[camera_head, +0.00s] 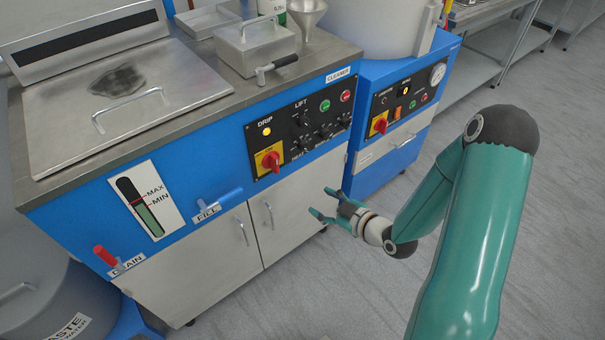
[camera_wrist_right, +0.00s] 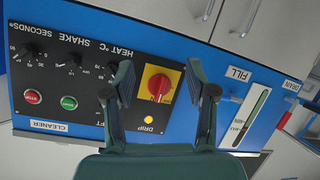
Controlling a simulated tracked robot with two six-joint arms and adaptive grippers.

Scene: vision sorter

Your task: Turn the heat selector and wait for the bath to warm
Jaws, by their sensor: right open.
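The heat selector (camera_head: 296,150) is a small black knob low on the black panel of the blue cleaner; its setting is too small to read. In the right wrist view its "HEAT °C" label (camera_wrist_right: 122,50) shows upside down, and a finger hides most of the knob. The steel-lidded bath (camera_head: 130,95) is shut. My right gripper (camera_head: 321,202) is open and empty, in front of the cleaner, apart from the panel. In the wrist view its fingers (camera_wrist_right: 160,72) straddle the red and yellow main switch (camera_wrist_right: 158,86). My left gripper is out of view.
The yellow drip lamp (camera_head: 267,132) is lit. A blue fill handle (camera_head: 218,201) and a red drain handle (camera_head: 105,255) stick out from the cleaner's front. A second blue machine (camera_head: 400,120) stands at the right. The floor in front is clear.

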